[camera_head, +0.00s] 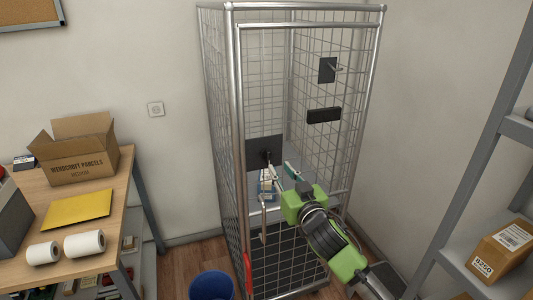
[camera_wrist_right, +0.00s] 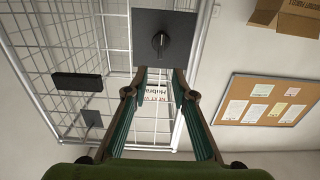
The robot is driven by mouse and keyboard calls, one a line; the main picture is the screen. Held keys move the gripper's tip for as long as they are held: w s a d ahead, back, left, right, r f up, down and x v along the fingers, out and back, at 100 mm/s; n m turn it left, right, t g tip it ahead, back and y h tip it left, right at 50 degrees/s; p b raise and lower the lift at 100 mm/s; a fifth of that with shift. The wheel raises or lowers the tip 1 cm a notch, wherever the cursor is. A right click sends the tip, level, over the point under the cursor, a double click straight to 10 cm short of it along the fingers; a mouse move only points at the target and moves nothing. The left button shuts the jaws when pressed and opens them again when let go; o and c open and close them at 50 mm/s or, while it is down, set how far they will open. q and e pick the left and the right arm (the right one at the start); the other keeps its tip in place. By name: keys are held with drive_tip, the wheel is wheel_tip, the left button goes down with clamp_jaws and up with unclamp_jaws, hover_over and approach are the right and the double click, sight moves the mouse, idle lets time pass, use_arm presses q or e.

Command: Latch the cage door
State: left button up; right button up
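The wire cage (camera_head: 232,130) stands upright in the middle of the head view. A dark latch plate (camera_head: 258,150) with a small black knob (camera_head: 267,155) is on its left front side; the plate (camera_wrist_right: 178,25) and knob (camera_wrist_right: 158,42) also show in the right wrist view. A second dark plate (camera_head: 326,70) with a small handle and a black box (camera_head: 323,115) are further right on the mesh. My right gripper (camera_head: 277,168) is open and empty, its fingertips just short of the knob; its tips (camera_wrist_right: 160,78) show apart. I cannot tell whether the door is fully closed. My left gripper is out of view.
A wooden table (camera_head: 115,215) with an open carton (camera_head: 85,172), yellow envelope (camera_head: 78,209) and paper rolls stands left. A blue bin (camera_head: 212,285) is on the floor near the cage. A grey shelf (camera_head: 470,150) with a parcel (camera_head: 500,250) is right. A corkboard (camera_wrist_right: 268,99) hangs on the wall.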

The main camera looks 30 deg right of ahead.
sight(269, 154)
drive_tip(key=p+x, duration=0.2)
drive_tip(key=x, duration=0.7)
drive_tip(key=shift+w, duration=0.4)
clamp_jaws()
